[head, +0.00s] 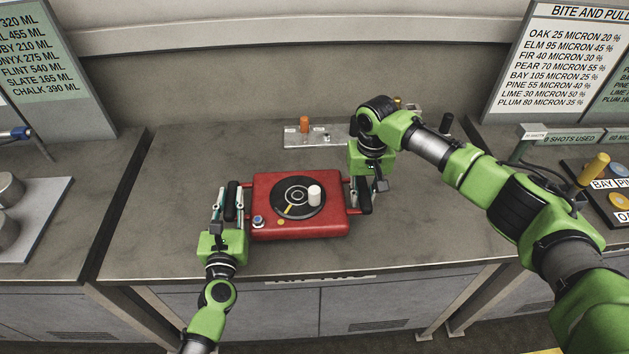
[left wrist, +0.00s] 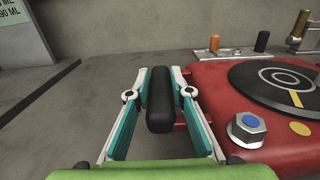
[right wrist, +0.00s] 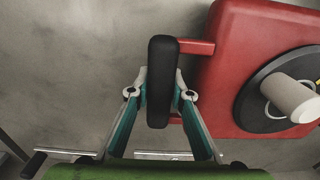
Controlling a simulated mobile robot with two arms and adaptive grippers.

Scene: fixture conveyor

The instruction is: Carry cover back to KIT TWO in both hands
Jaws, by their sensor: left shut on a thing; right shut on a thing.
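The cover (head: 335,222) is a red block with a black round dial, a white knob, a blue-topped hex nut and a black bar handle on each side. It also shows in the left wrist view (left wrist: 210,88) and the right wrist view (right wrist: 232,60). My left gripper (head: 230,198) is shut on the left black handle (left wrist: 160,98). My right gripper (head: 368,190) is shut on the right black handle (right wrist: 161,80). The cover sits at or just above the grey bench; I cannot tell whether it touches. I cannot read a KIT TWO label.
A metal fixture plate (head: 325,142) with an orange peg (head: 304,124) stands behind the cover, partly hidden by my right arm. The bench (head: 180,160) is clear to the left and front right. A board with yellow knobs (head: 594,168) lies at the far right.

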